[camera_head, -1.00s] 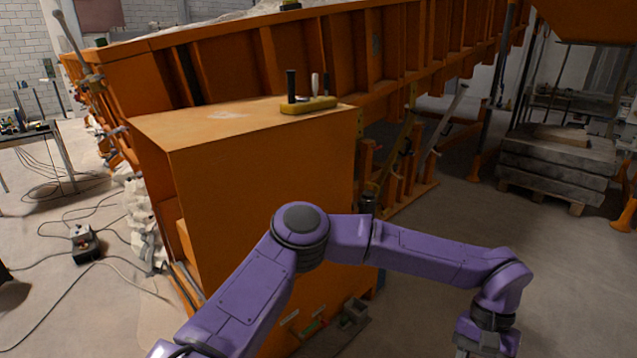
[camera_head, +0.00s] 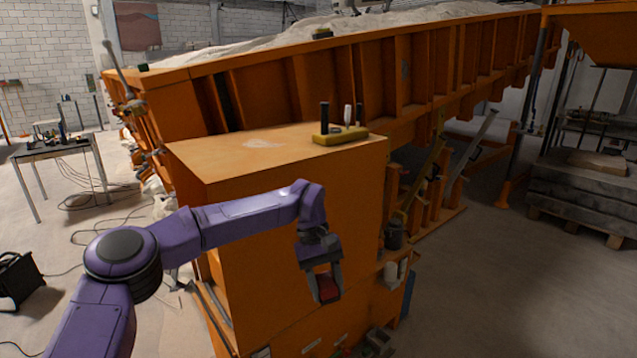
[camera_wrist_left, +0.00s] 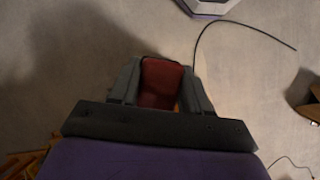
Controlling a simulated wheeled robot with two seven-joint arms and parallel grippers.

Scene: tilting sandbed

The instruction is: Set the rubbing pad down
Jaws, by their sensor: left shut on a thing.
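The rubbing pad appears as a dark red block (camera_head: 327,287) between the fingers of my left gripper (camera_head: 325,290) in the head view. In the left wrist view the red pad (camera_wrist_left: 160,82) sits between both grey fingers of the left gripper (camera_wrist_left: 162,85), which is shut on it. In the head view the gripper points down in front of the orange cabinet (camera_head: 290,215), lower than its top. I cannot tell the exact gap between pad and cabinet. My right gripper is not in view.
A yellow tool holder (camera_head: 341,135) with upright handles stands at the back right of the cabinet top. The rest of that top is mostly clear, with a pale patch (camera_head: 262,143). The orange sandbed (camera_head: 330,80) rises behind. A grey table (camera_head: 52,150) stands at left.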

